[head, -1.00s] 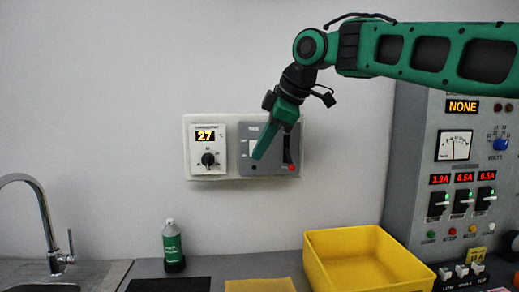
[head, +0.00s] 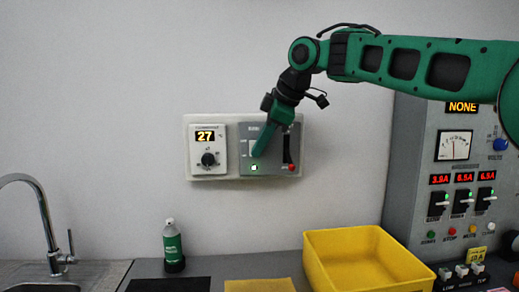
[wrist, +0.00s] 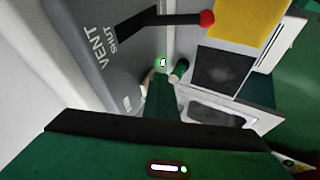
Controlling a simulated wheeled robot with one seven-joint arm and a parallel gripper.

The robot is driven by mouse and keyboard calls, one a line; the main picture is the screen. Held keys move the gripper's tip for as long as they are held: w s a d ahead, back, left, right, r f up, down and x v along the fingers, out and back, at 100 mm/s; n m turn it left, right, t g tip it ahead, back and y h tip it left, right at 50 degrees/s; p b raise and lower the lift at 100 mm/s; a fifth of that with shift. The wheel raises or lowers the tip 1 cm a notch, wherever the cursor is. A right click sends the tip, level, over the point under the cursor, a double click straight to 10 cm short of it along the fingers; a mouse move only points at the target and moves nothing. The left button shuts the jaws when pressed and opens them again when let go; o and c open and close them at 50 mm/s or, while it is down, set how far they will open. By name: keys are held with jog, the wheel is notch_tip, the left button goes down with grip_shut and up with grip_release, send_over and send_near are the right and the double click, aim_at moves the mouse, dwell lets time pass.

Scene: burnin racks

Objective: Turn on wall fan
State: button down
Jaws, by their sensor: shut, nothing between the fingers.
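A grey control panel (head: 270,168) is fixed on the wall, with a white rocker switch, a black lever (head: 290,148) with a red knob, and a lit green indicator (head: 254,168). In the wrist view the panel (wrist: 85,30) reads VENT and SHUT, and the indicator (wrist: 162,62) glows green. My gripper (head: 257,153) is shut and empty, its tip in front of the switch and just above the indicator. It also shows in the wrist view (wrist: 160,92). It covers part of the switch; I cannot tell whether it touches. No fan is in view.
A thermostat (head: 208,148) reading 27 is left of the panel. Below are a green bottle (head: 172,245), a yellow bin (head: 365,262) and a sink tap (head: 40,215). An instrument rack (head: 420,180) stands at right.

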jog(key=shift+w+r, duration=0.1)
jog(key=shift+r, duration=0.8)
jog(key=s+d+r, duration=0.4)
jog(key=s+r, duration=0.4)
dwell(0.6)
jog(key=shift+s+d+r, duration=0.1)
dwell(0.3)
